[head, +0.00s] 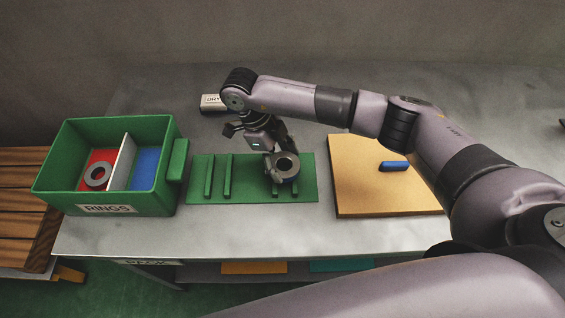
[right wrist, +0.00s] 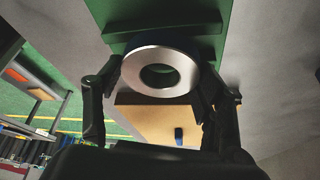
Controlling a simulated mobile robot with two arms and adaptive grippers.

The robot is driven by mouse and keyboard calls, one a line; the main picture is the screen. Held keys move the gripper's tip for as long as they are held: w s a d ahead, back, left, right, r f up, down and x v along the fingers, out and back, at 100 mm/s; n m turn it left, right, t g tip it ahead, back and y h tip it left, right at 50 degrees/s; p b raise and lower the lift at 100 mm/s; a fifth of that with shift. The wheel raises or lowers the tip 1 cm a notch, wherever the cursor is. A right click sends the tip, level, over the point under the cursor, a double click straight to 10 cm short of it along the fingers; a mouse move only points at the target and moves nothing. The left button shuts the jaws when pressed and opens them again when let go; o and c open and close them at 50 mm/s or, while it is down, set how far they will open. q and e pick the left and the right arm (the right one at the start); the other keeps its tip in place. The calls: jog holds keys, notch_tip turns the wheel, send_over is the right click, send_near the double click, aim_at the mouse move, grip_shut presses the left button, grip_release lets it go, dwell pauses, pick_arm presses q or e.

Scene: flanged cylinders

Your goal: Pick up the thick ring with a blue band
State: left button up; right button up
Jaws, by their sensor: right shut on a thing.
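A thick grey metal ring (head: 290,174) with a round hole is held between the fingers of my right gripper (head: 279,164). It hangs over the right part of the green slotted rack (head: 240,192). In the right wrist view the ring (right wrist: 160,92) sits between both fingers with its flat face to the camera. A dark bluish tone shows along its upper side, but the band is hard to make out. Whether the ring still touches the rack is unclear. My left gripper is not in view.
A green bin (head: 115,208) labelled RINGS stands at left, with a red compartment holding a grey ring (head: 97,176) and an empty blue compartment (head: 145,168). A tan board (head: 370,200) with a blue piece (head: 394,166) lies at right. A labelled block (head: 212,102) is behind.

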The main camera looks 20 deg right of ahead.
notch_tip(320, 180, up, 19)
jog(key=b, duration=0.1)
jog(key=shift+f, duration=0.15)
jog(key=shift+a, duration=0.15)
dwell(0.4)
